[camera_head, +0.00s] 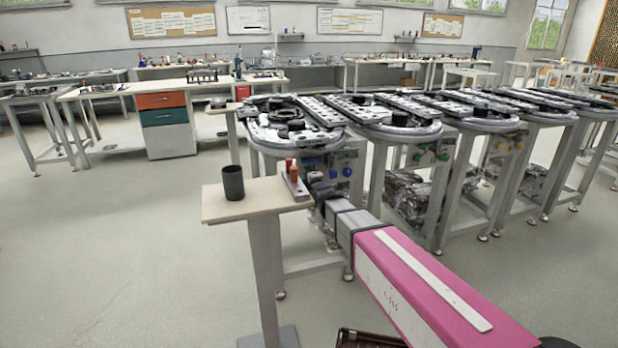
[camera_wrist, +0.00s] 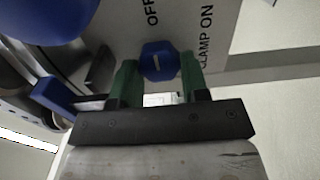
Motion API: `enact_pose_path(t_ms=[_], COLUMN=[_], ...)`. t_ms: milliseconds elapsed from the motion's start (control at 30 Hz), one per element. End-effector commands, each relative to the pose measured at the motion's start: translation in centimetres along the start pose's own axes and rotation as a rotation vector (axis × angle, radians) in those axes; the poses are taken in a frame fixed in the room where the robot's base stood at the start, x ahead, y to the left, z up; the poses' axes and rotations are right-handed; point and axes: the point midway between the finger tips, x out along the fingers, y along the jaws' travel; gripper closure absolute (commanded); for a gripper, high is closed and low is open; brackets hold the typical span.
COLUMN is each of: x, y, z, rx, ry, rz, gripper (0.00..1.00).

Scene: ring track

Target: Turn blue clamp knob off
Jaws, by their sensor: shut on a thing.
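The blue clamp knob (camera_wrist: 157,59) is on a grey panel (camera_wrist: 120,28) marked OFF and CLAMP ON in the wrist view. Two blue knobs (camera_head: 333,173) show there; I cannot tell which one is held.
A large blue round part (camera_wrist: 48,18) and a blue bar (camera_wrist: 52,97) are left of my fingers. A small side table (camera_head: 232,208) with a black cup (camera_head: 233,183) and a red-handled rack (camera_head: 293,180) stands close to my arm. Open floor lies left.

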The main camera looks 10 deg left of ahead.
Motion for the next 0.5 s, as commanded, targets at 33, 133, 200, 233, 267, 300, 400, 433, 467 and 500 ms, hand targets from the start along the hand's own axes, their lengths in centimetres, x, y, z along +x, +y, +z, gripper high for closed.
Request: enact_pose_path(t_ms=[33, 133, 200, 233, 267, 300, 400, 433, 467, 500], x=[-0.06, -0.06, -0.07, -0.07, -0.07, -0.07, -0.07, -0.07, -0.07, -0.07], y=[-0.10, -0.11, -0.11, -0.11, -0.11, -0.11, -0.11, -0.11, -0.11, -0.10], z=[-0.03, -0.03, -0.03, -0.03, -0.03, -0.03, -0.04, -0.04, -0.04, -0.03], rx=[-0.006, -0.010, -0.010, -0.010, -0.010, -0.010, -0.010, -0.010, -0.010, -0.009], ry=[0.000, 0.000, 0.000, 0.000, 0.000, 0.000, 0.000, 0.000, 0.000, 0.000], rz=[-0.003, -0.003, -0.003, -0.003, -0.004, -0.004, -0.004, -0.004, -0.004, -0.003], gripper=[0.82, 0.82, 0.82, 0.82, 0.82, 0.82, 0.82, 0.52, 0.42, 0.33])
